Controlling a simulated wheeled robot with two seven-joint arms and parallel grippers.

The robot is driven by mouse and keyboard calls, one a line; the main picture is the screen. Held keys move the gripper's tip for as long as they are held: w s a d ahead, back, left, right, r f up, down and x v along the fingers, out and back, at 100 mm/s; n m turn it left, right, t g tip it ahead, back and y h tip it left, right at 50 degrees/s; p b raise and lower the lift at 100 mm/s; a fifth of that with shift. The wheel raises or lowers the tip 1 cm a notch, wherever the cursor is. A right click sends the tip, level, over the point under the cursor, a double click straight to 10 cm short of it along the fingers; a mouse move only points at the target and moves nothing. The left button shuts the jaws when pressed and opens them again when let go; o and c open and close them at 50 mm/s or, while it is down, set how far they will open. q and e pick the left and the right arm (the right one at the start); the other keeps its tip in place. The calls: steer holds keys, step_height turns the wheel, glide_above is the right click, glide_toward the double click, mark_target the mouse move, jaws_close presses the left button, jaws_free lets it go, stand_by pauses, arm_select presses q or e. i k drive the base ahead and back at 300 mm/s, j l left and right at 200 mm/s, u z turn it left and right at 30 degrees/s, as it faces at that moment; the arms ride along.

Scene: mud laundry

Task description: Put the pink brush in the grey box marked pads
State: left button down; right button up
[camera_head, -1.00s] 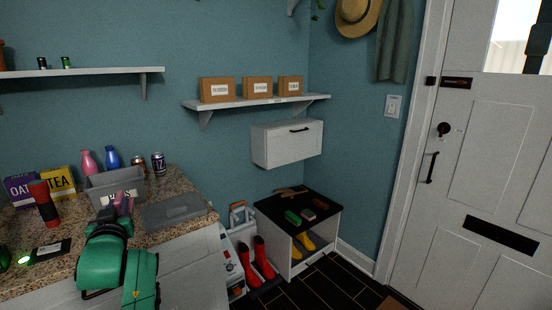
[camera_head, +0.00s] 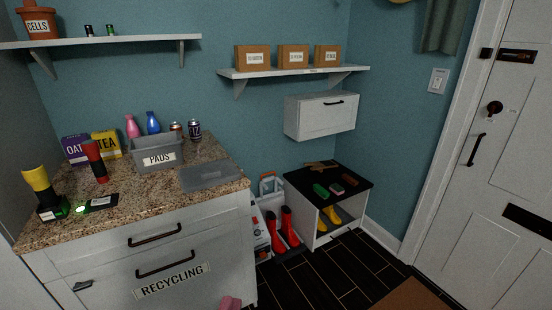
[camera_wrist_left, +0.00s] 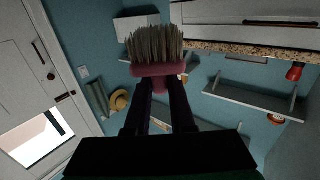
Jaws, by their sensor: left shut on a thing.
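The pink brush (camera_wrist_left: 158,70) shows in the left wrist view with its pale bristles pointing away from my gripper. My left gripper (camera_wrist_left: 157,92) is shut on its pink handle. A pink part of the brush (camera_head: 230,302) shows at the bottom edge of the head view, low in front of the recycling cabinet. The grey box (camera_head: 158,152) labelled PADS stands on the speckled counter, its top open; its inside is mostly hidden. The brush is apart from the box, well below the counter top. My right gripper is in neither view.
A grey flat lid (camera_head: 211,177) lies on the counter right of the box. Bottles (camera_head: 153,123), cans (camera_head: 194,130), tea and oat boxes (camera_head: 106,144) and torches (camera_head: 95,162) stand around it. The cabinet (camera_head: 165,270) has protruding handles.

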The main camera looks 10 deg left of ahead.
mark_target(161, 164)
steer(key=i+l+u, duration=0.1)
steer(key=u, duration=0.35)
steer(key=i+l+u, duration=0.15)
steer(key=u, duration=0.3)
steer(key=l+u, duration=0.15)
steer(key=u, duration=0.25)
steer(key=i, duration=0.05)
